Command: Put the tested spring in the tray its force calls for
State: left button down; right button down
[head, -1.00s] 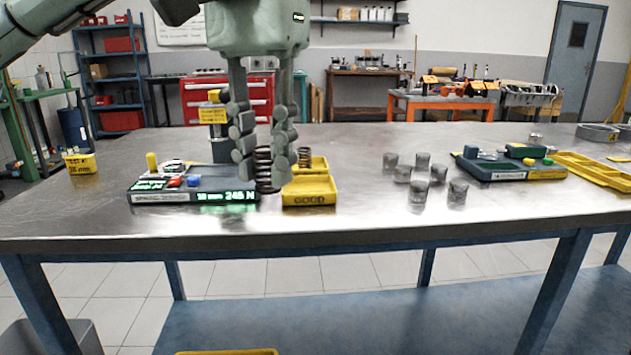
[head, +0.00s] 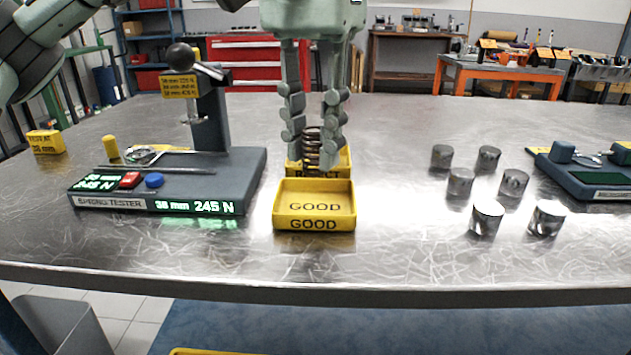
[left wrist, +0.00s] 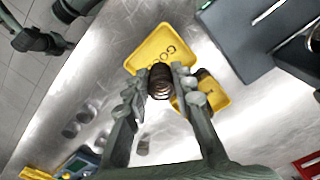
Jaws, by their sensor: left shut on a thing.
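My left gripper (head: 311,128) is shut on a dark coil spring (head: 311,153), held roughly upright above the trays. The spring also shows between the fingertips in the left wrist view (left wrist: 160,82), over the edge of the GOOD tray (left wrist: 158,50). In the head view the yellow GOOD tray (head: 313,222) is empty and stands in front of the yellow REJECT tray (head: 345,160). A dark item (left wrist: 203,75) shows in the REJECT tray in the wrist view. The spring tester (head: 250,180) reads 38 mm, 245 N. A dark gripper-like shape (left wrist: 42,41), perhaps my right one, shows at upper left there.
The tester's yellow sign (head: 180,86) has small print that I cannot read surely. Several metal cylinders (head: 487,217) stand to the right of the trays. Another grey device (head: 590,175) is at the far right. Bare table lies between trays and cylinders.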

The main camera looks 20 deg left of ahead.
pick_arm(q)
jog(key=shift+w+f, duration=0.1)
jog(key=shift+f, duration=2.15)
pick_arm(e)
jog(key=shift+r, duration=0.3)
pick_arm(q)
jog(key=shift+f, duration=0.2)
jog(key=c, duration=1.3)
grip_release()
pick_arm(e)
jog(key=shift+r, duration=0.35)
jog(key=shift+s+d+f, duration=0.1)
jog(key=shift+s, duration=0.1)
pick_arm(q)
jog(key=shift+r, duration=0.25)
jog(key=shift+r+p, duration=1)
jog(key=shift+r, duration=4.95)
pick_arm(e)
jog(key=a+x, duration=0.1)
jog(key=x, duration=0.5)
